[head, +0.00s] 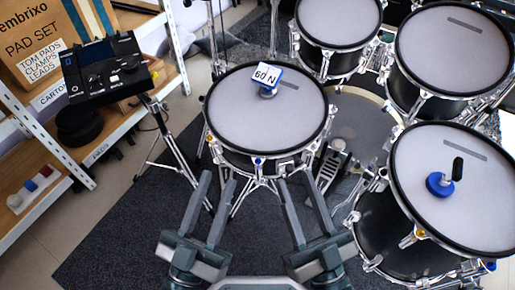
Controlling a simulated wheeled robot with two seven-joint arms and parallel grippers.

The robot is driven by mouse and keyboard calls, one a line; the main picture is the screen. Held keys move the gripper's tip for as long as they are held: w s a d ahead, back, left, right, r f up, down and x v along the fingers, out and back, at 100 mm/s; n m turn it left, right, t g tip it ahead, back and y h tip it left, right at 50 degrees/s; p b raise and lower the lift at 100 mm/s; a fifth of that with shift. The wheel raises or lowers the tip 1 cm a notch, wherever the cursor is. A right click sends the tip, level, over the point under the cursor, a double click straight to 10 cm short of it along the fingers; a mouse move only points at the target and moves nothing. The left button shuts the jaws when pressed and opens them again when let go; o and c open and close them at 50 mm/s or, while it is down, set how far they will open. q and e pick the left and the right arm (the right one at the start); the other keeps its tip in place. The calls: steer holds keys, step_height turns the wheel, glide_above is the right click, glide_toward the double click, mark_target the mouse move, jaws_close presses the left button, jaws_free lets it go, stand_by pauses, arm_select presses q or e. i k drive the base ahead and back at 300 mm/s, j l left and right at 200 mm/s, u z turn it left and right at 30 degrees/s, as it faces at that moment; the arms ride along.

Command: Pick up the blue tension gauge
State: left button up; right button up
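A small blue gauge with a white face reading "60 N" (267,76) stands on the white head of the middle drum (260,115), towards its far side. A second blue item, a round blue disc with an upright black handle (438,185), sits on the head of the drum at the right. My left gripper (219,178) is open and empty, in front of the middle drum's near rim. My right gripper (295,178) is open and empty, just to its right. Both are apart from the blue items.
More drums stand at the back (340,18) and right (455,50). A black module (108,75) on a stand is at the left, before a shelf with a cardboard box (40,40). A pedal (333,165) lies beyond my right gripper. Dark carpet (120,235) is clear at front left.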

mark_target(268, 76)
steer(key=i+j+z, duration=0.25)
steer(key=j, duration=1.25)
steer(key=j+z, duration=0.3)
steer(key=j, duration=1.2)
